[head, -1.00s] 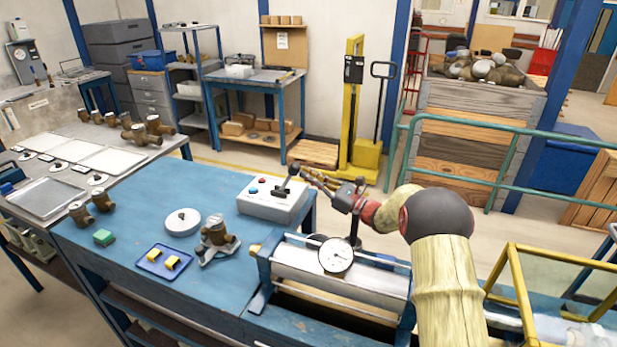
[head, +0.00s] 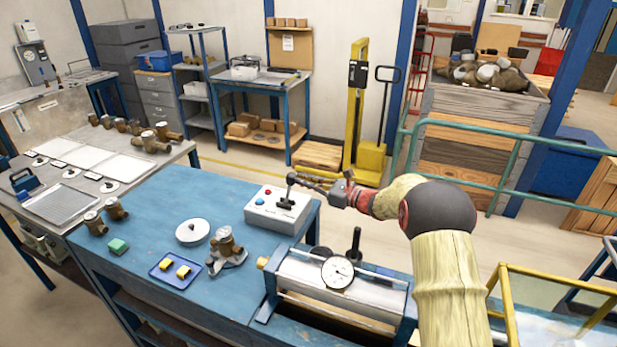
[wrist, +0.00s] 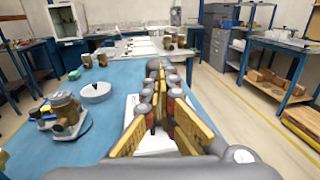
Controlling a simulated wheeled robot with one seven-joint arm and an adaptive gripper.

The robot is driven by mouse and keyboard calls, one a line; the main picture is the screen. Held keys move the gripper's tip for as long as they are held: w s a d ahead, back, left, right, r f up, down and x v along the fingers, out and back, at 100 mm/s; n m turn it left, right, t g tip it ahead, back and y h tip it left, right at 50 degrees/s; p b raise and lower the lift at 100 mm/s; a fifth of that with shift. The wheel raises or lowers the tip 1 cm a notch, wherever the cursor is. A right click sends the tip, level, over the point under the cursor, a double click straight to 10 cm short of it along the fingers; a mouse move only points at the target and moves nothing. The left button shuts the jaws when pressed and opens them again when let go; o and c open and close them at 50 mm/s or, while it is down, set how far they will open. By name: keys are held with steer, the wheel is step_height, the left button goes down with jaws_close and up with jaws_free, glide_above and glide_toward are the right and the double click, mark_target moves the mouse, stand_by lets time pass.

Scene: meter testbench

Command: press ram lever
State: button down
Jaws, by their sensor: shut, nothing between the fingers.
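A light grey control box (head: 268,215) with a red and a blue button stands at the blue bench's back right corner. Its black lever (head: 286,194) rises from the top and ends in a round knob (head: 291,178). My gripper (head: 304,179) is shut and empty, reaching in from the right with its fingertips right beside the knob. Whether they touch cannot be told. In the wrist view my fingers (wrist: 162,82) lie together over the white box, with the dark knob (wrist: 153,66) at their tips. They hide most of the lever and box.
The cylinder rig with a dial gauge (head: 338,272) and an upright black handle (head: 356,243) stands below my arm. A white disc (head: 192,232), a brass meter (head: 227,243) and a blue tray (head: 163,280) lie left on the bench.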

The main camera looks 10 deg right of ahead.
steer(key=w+a+r+g+h+p, duration=0.1)
steer(key=a+r+p, duration=0.1)
steer(key=p, duration=0.2)
steer(key=shift+w+r+g+h, duration=0.1)
steer(key=shift+w+g+h, duration=0.05)
steer(key=shift+g+h, duration=0.15)
steer(key=w+a+g+h+p, duration=0.1)
steer(key=p, duration=0.2)
steer(key=a+p, duration=0.1)
steer(key=p, duration=0.3)
steer(key=shift+w+a+r+n+g+h, duration=0.3)
steer(key=shift+w+a+r+g+h, duration=0.05)
steer(key=shift+w+g+h, duration=0.05)
steer(key=shift+g+h, duration=0.5)
steer(key=shift+h, duration=0.4)
steer(key=shift+w+a+f+p, duration=0.3)
steer(key=shift+w+a+p, duration=0.4)
steer(key=shift+p, duration=0.55)
steer(key=shift+w+a+f+p, duration=0.25)
steer(key=shift+w+a+p, duration=0.15)
steer(key=shift+a+p, duration=0.7)
steer(key=shift+d, duration=0.15)
steer(key=shift+r, duration=0.1)
steer(key=p, duration=0.1)
glide_toward(291, 174)
steer(key=a+r, duration=0.1)
steer(key=w+a+r, duration=0.1)
steer(key=r, duration=0.1)
steer(key=shift+a, duration=0.2)
steer(key=shift+r, duration=0.1)
